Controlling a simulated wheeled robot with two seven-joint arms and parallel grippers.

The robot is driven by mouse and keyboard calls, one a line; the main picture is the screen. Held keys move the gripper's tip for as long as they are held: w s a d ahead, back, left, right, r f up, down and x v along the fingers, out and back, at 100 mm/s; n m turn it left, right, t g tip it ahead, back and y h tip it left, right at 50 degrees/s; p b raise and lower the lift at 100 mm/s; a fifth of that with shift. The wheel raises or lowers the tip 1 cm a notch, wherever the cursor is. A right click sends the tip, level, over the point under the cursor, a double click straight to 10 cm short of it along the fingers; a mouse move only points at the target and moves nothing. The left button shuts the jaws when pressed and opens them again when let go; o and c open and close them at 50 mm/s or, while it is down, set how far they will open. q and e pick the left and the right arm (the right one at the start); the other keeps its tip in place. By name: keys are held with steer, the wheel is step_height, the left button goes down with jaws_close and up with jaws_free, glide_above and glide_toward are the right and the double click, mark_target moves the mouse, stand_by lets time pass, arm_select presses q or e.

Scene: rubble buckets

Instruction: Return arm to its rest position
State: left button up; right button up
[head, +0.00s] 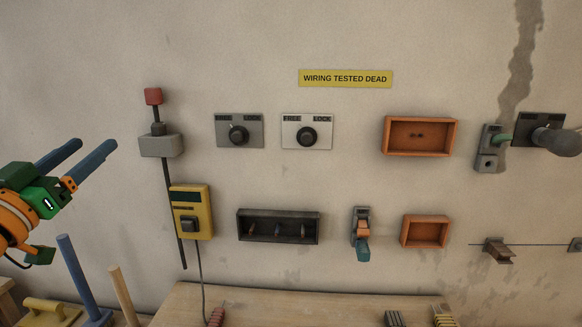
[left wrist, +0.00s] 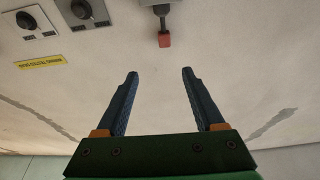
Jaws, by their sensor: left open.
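My left gripper (head: 95,158) is at the left edge in the head view, with its orange and green wrist and two blue fingers pointing up and right. The fingers are apart with nothing between them. In the left wrist view, the open gripper (left wrist: 158,95) shows bare wall between and beyond its fingers. It is apart from the grey box with a red top (head: 153,97) on the wall, whose red end also shows in the left wrist view (left wrist: 164,40). My right gripper is not in view.
The wall carries two knob plates (head: 238,131), a yellow meter (head: 191,212), a dark tray (head: 278,241), orange boxes (head: 420,152) and a lever (head: 361,232). A wooden table (head: 290,306) stands below. A blue post (head: 76,273) rises near the left gripper.

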arm_select(q)
steer(key=d+f+g, duration=0.3)
steer(key=f, duration=0.8)
steer(key=d+f+m+g, duration=0.1)
steer(key=d+f+g, duration=0.2)
steer(key=f, duration=0.8)
steer(key=d+f+g, duration=0.3)
steer(key=d+f, duration=0.1)
steer(key=f, duration=0.7)
steer(key=s+d+f+g+y, duration=0.1)
steer(key=s+d+f+g, duration=0.3)
steer(key=s+f, duration=0.7)
steer(key=s+d+f+g+y, duration=0.15)
steer(key=s+f+g, duration=0.5)
steer(key=s, duration=0.75)
step_height(320, 180, down, 16)
steer(key=s, duration=0.2)
steer(key=s+a+f, duration=0.2)
steer(key=s+f, duration=0.8)
steer(key=s, duration=0.2)
steer(key=shift+f+g+h, duration=0.35)
steer(key=shift+f+g, duration=0.05)
steer(key=shift+g, duration=0.05)
steer(key=shift+s, duration=0.1)
